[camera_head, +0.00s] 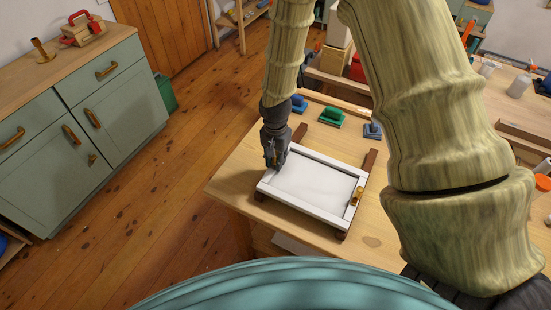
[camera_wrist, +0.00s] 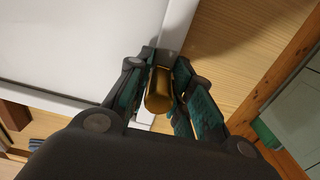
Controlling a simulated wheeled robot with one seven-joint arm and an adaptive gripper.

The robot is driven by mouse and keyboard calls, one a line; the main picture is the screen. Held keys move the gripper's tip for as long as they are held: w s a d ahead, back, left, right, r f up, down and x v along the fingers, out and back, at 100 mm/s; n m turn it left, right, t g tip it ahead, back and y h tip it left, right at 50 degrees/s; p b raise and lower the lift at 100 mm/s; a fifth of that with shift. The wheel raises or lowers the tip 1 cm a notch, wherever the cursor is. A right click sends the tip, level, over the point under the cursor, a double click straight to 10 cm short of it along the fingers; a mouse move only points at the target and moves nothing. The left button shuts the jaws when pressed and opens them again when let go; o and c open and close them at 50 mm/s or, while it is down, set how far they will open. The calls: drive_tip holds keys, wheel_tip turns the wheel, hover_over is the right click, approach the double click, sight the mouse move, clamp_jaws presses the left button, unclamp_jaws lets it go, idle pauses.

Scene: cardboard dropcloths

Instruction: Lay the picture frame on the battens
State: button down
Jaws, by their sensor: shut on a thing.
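The picture frame (camera_head: 312,209) has a white rim and a pale panel. It lies roughly flat above the workbench, over two dark brown battens (camera_head: 370,161) (camera_head: 299,133) whose ends stick out behind and under its front corners. I cannot tell whether it touches them everywhere. A brass knob (camera_head: 356,196) stands on its right rim. My gripper (camera_head: 275,160) is at the frame's left rim. In the wrist view, my gripper (camera_wrist: 160,92) is shut on a second brass knob (camera_wrist: 158,96), with a finger on each side. The frame (camera_wrist: 75,45) fills the upper left there.
Blue and green blocks (camera_head: 331,117) stand on the bench (camera_head: 235,170) behind the frame. My arm crosses the right of the head view. Bare bench shows left and front of the frame. A green cabinet (camera_head: 75,130) stands across the floor at left.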

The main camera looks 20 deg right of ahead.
drive_tip(key=shift+f, duration=0.25)
drive_tip(key=c, duration=1.2)
unclamp_jaws()
drive_tip(key=shift+r, duration=0.15)
wheel_tip(320, 180, up, 12)
drive_tip(key=shift+f, duration=0.15)
